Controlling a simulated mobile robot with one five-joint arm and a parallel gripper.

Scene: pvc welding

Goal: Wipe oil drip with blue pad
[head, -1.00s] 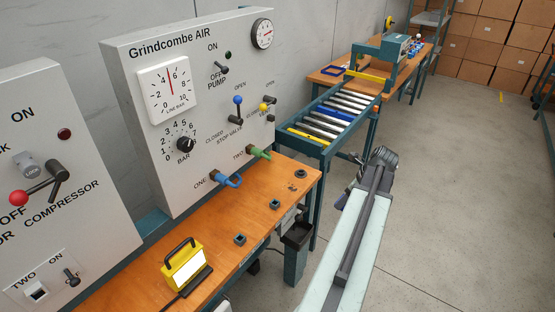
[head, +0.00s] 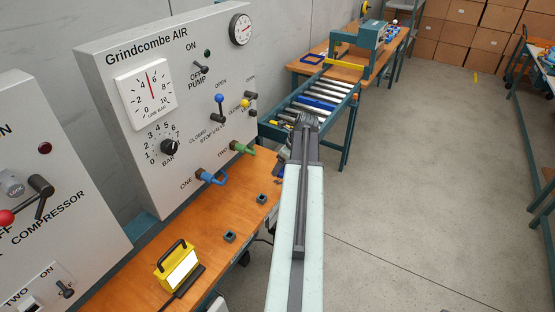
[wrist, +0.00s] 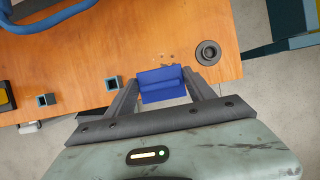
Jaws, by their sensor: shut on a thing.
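My gripper (wrist: 162,77) is shut on a blue pad (wrist: 162,90), a small block held between the two fingers in the wrist view. The pad is over the orange wooden bench top (wrist: 110,52), near its front edge. Several small dark spots (wrist: 168,58) show on the wood just beyond the pad; I cannot tell for certain that they are the oil drip. I cannot tell whether the pad touches the wood. In the head view my arm hides the pad and fingers.
A round dark fitting (wrist: 208,53) is right of the pad, and square sockets (wrist: 112,83) are left. In the head view, a yellow lamp (head: 177,265), blue hose coupling (head: 210,177) and green coupling (head: 242,148) are at the bench. A roller conveyor (head: 320,105) stands beyond.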

